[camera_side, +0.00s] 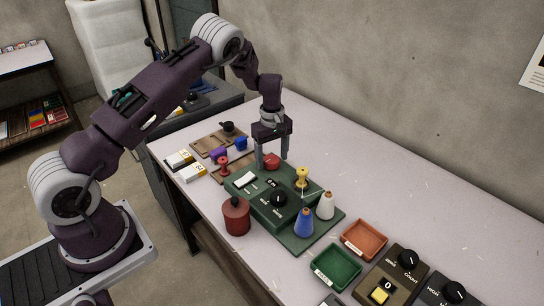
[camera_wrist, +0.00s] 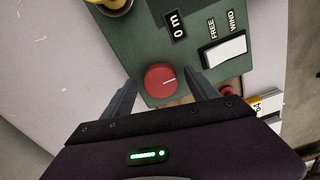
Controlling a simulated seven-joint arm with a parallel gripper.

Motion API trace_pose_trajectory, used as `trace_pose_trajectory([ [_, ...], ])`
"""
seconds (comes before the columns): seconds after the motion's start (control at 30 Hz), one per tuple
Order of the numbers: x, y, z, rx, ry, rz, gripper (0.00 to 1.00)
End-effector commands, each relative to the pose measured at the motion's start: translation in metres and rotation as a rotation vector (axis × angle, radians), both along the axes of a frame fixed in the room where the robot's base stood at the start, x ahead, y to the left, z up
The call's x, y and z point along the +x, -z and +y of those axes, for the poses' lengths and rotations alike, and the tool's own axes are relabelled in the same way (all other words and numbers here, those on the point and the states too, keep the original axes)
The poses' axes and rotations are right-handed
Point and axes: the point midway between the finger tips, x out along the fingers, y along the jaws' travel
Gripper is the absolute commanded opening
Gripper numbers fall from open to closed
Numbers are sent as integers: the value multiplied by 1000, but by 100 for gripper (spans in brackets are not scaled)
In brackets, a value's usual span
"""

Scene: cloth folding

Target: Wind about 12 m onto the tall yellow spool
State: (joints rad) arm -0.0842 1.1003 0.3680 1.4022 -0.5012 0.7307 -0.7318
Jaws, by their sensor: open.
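The yellow spool (camera_side: 302,177) stands upright on the back right of the green winding machine (camera_side: 258,205). A yellow edge (camera_wrist: 113,4) shows at the top of the wrist view. The machine's display (camera_wrist: 175,25) reads 0 m. Its white rocker switch (camera_wrist: 224,51) sits beside the labels FREE and WIND. A round red knob (camera_wrist: 161,79) with a pale line is at the machine's near end in the wrist view. My gripper (camera_wrist: 162,83) is open and empty, its fingers on either side of the knob. I cannot tell whether they touch it.
A black dial (camera_side: 279,198) is on the machine. A white cone (camera_side: 325,207) and a blue cone (camera_side: 304,223) stand at its right, a dark red container (camera_side: 236,217) in front. Orange (camera_side: 365,239) and green trays (camera_side: 335,268) lie farther right. Small spools stand left. The table's back is clear.

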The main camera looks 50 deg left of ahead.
Motion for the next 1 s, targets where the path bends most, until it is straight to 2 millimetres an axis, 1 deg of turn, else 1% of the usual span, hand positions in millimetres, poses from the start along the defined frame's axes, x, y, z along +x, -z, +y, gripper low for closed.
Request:
trace_pose_trajectory([
  [0.03,0,0,0,0,0,0,64],
  [0.17,0,0,0,0,1,0,39],
  [0.2,0,0,0,0,1,0,31],
  [0.27,0,0,0,0,1,0,19],
  [0.3,0,0,0,0,1,0,11],
  [0.33,0,0,0,0,1,0,6],
  [0.53,0,-1,0,0,18,0,6],
  [0.67,0,-1,0,-1,63,0,6],
  [0.87,-1,-1,0,-1,200,-1,6],
  [1.0,-1,-1,0,-1,325,-1,6],
])
